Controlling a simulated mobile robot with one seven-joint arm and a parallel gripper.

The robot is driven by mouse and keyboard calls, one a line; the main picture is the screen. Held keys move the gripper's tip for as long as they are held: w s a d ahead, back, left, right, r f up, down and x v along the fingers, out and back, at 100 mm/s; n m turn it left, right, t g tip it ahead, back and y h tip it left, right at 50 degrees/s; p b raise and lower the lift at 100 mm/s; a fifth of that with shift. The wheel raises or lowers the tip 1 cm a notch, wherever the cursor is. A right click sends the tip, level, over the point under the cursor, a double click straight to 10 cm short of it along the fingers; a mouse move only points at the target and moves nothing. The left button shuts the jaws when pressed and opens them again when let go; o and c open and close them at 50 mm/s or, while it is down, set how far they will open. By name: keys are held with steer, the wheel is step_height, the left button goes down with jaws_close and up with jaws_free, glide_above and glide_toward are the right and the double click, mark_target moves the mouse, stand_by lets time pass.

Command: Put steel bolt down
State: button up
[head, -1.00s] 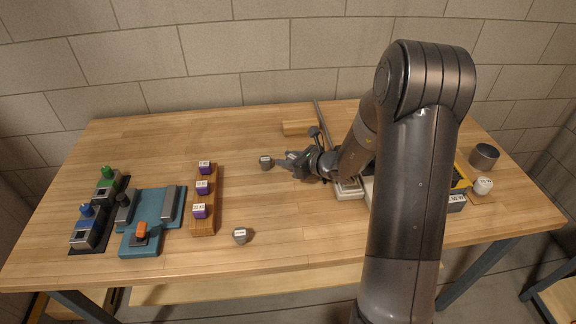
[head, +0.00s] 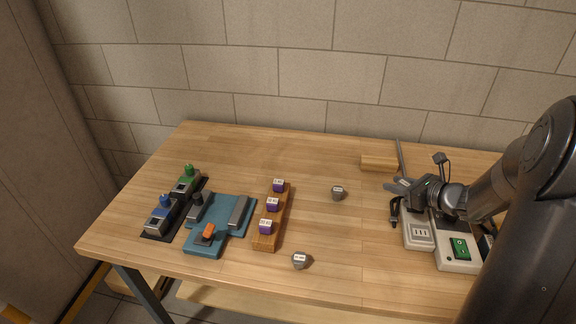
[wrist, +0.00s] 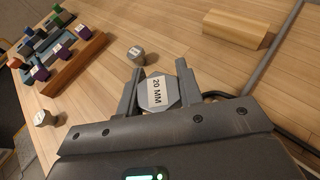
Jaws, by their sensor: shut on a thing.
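A grey steel bolt (wrist: 158,92) with a hexagonal head and a white "20 MM" label sits between the two fingers of my gripper (wrist: 160,88) in the wrist view. The fingers are shut on it from both sides. In the head view my gripper (head: 398,186) is above the table, to the right of a loose grey bolt (head: 338,193) and by the power strip. The held bolt is hard to make out there. A second loose grey bolt (head: 300,260) stands near the front edge. Both loose bolts carry white labels.
A wooden rack (head: 272,225) holds purple labelled blocks. Left of it are a teal fixture (head: 220,225) and a black-based one with blue and green knobs. A wooden block (head: 378,162) lies at the back. A power strip (head: 420,236) stands right. Bare table (head: 350,235) lies centrally.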

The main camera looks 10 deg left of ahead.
steer(key=w+a+n+g+y, duration=0.1)
steer(key=w+a+n+g, duration=0.1)
steer(key=w+a, duration=1.05)
steer(key=n+g+y, duration=0.1)
steer(key=n+g, duration=0.1)
glide_above(269, 161)
steer(key=f, duration=0.6)
steer(key=shift+s+d+f, duration=0.1)
steer(key=shift+d+f, duration=0.15)
steer(key=shift+a+f, duration=0.25)
steer(key=shift+f, duration=1.85)
steer(key=shift+f+y, duration=0.15)
steer(key=shift+y, duration=0.15)
steer(key=o, duration=1.1)
